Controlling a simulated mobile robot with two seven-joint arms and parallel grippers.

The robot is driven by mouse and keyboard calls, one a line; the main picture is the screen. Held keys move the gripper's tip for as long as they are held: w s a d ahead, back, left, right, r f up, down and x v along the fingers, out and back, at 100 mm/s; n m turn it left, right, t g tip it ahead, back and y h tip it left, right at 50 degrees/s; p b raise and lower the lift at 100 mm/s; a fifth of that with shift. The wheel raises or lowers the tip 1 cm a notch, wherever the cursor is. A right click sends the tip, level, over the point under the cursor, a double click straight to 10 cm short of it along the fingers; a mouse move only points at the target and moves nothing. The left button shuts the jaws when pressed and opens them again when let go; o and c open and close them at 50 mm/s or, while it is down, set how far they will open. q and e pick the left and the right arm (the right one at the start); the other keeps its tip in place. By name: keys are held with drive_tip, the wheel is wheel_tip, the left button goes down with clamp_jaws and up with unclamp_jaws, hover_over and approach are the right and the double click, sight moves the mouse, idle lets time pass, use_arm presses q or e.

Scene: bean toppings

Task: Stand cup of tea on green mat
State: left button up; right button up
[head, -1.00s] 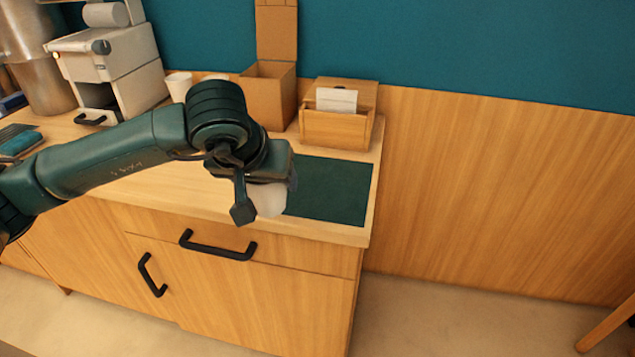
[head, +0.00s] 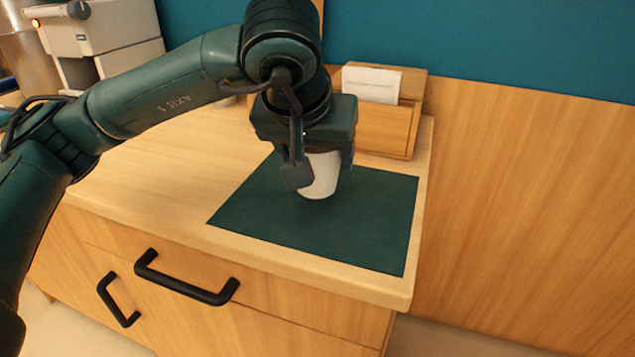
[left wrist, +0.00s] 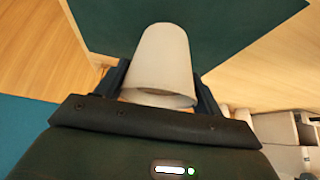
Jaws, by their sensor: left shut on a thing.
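The cup of tea (head: 319,178) is a plain white cup, held upright over the green mat (head: 360,230). My left gripper (head: 318,168) is shut on the cup from above and covers its upper part in the head view. In the left wrist view the cup (left wrist: 162,62) sits between the two fingers (left wrist: 160,88), with the green mat (left wrist: 225,25) beyond it. I cannot tell whether the cup's base touches the mat. My right gripper is not in view.
A wooden box with a white card (head: 371,85) stands behind the mat, close to my left gripper. A white machine (head: 95,40) stands at the back left. The counter (head: 165,165) left of the mat is clear. The counter ends just right of the mat.

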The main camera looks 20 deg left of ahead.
use_arm(q)
drive_tip(key=shift+f+b, duration=0.35)
drive_tip(key=shift+f, duration=1.9)
drive_tip(key=o, duration=1.1)
drive_tip(key=shift+c, duration=0.2)
drive_tip(key=shift+r, duration=0.1)
drive_tip(key=shift+r, duration=0.25)
drive_tip(key=p+v, duration=0.2)
drive_tip(key=v, duration=0.9)
drive_tip(key=shift+r, duration=0.15)
drive_tip(key=shift+s+r, duration=0.15)
drive_tip(key=shift+s, duration=0.05)
